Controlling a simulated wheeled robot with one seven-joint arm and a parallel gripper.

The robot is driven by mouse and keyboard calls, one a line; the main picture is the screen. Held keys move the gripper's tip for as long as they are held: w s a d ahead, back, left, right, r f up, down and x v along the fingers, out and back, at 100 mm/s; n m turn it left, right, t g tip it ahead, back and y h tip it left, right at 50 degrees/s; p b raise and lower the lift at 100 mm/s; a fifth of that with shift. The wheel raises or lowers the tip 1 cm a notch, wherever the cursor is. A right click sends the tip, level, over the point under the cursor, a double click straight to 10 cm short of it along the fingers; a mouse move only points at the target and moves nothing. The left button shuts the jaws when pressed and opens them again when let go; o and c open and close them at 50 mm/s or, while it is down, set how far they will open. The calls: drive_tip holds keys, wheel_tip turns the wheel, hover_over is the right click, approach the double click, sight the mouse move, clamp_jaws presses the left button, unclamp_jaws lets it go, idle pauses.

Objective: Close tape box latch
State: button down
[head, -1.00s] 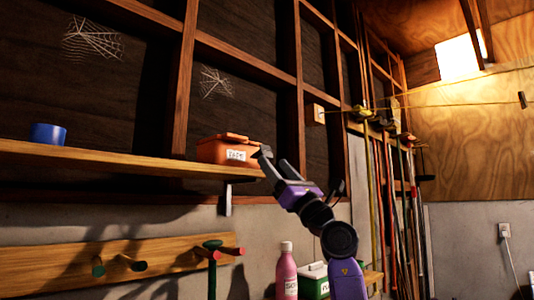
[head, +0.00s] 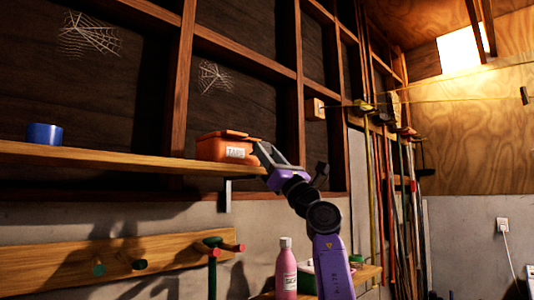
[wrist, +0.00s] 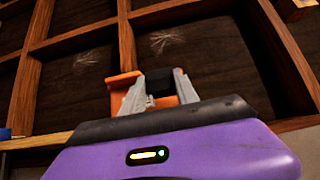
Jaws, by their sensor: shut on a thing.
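The orange tape box (head: 215,150) sits at the right end of the wooden shelf, with a white label on its front. Its lid looks down, but a slight lift cannot be ruled out. My gripper (head: 264,152) is at the box's right end, shut on part of it. In the wrist view, the grey fingers of my gripper (wrist: 159,86) stand in front of the orange tape box (wrist: 120,88), with a dark piece between them. The latch cannot be clearly made out behind the fingers.
Below are a peg rail (head: 60,265) and a pink bottle (head: 286,270). Long-handled tools (head: 395,200) stand to the right. The shelf between cup and box is clear.

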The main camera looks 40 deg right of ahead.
sight(264, 143)
drive_tip(key=shift+r+p, duration=0.2)
drive_tip(key=shift+p, duration=0.25)
drive_tip(key=shift+r+g+p, duration=0.3)
drive_tip(key=shift+g+p, duration=0.3)
drive_tip(key=shift+p, duration=0.05)
drive_tip(key=r+g+p, duration=0.1)
drive_tip(key=g, duration=0.1)
drive_tip(key=shift+d+r+g+p, duration=0.1)
drive_tip(key=shift+r+g+p, duration=0.05)
drive_tip(key=shift+g+p, duration=0.2)
drive_tip(key=g, duration=0.1)
drive_tip(key=r+g, duration=0.1)
drive_tip(key=g, duration=0.1)
drive_tip(key=w+g, duration=0.1)
drive_tip(key=shift+w+r+g+h, duration=0.1)
drive_tip(key=shift+r+g+h, duration=0.2)
drive_tip(key=shift+g, duration=0.05)
drive_tip(key=shift+w+r+g, duration=0.2)
drive_tip(key=shift+w+g, duration=0.15)
drive_tip(key=shift+g, duration=0.55)
drive_tip(key=shift+w+r+g, duration=0.2)
drive_tip(key=shift+w+g, duration=0.15)
drive_tip(key=shift+g, duration=0.55)
drive_tip(key=shift+w, duration=0.1)
drive_tip(key=c, duration=0.9)
unclamp_jaws()
drive_tip(key=shift+a+f, duration=0.1)
drive_tip(key=shift+a, duration=0.1)
